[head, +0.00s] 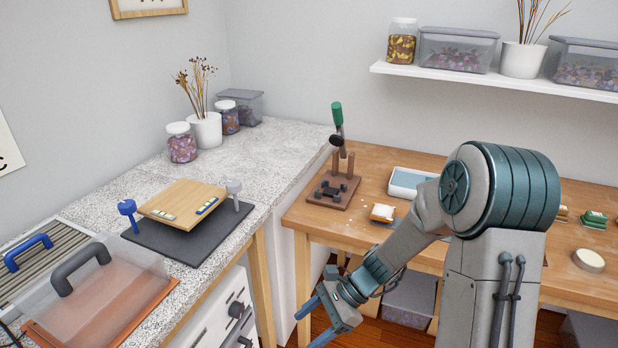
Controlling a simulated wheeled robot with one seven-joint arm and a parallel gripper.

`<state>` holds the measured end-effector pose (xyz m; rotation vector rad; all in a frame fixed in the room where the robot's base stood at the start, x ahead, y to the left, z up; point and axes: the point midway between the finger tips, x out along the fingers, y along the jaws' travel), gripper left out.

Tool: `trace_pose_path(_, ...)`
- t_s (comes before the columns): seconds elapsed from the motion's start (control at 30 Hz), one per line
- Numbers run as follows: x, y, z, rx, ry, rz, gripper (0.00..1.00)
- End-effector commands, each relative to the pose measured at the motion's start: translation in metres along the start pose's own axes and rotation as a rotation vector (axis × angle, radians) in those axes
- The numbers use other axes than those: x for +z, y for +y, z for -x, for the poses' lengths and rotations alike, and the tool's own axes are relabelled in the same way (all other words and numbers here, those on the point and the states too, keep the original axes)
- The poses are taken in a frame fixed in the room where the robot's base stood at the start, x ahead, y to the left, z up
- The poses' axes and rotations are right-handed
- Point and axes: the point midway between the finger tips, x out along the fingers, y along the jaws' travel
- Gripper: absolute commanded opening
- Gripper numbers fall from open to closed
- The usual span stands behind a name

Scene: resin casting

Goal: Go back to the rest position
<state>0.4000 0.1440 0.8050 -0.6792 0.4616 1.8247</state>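My gripper (312,327) hangs at the lower middle of the head view, in front of the gap between the two counters. Its two blue-grey fingers are spread apart, with nothing visible between them. My arm bends down to it from the right. The gripper touches neither counter as far as I can see.
On the speckled left counter (285,150), a wooden board (183,203) sits above a dark mat (190,243), near a clear lidded box (105,290). The wooden table (300,213) holds a press (334,190), a white-blue tray (408,182) and small items. A grey bin (408,300) stands below.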

Motion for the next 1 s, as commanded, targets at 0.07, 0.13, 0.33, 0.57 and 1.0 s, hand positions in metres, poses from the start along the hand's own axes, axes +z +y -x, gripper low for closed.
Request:
trace_pose_path(0.07,0.014,0.012,0.021,0.021,0.091,0.120,0.63)
trace_pose_path(0.13,0.021,0.022,0.037,0.044,0.165,0.218,0.63)
trace_pose_path(0.33,0.043,0.053,0.082,0.116,0.371,0.492,0.63)
trace_pose_path(0.57,0.067,0.088,0.136,0.210,0.601,0.785,0.63)
trace_pose_path(1.0,0.099,0.141,0.211,0.374,0.937,1.170,0.63)
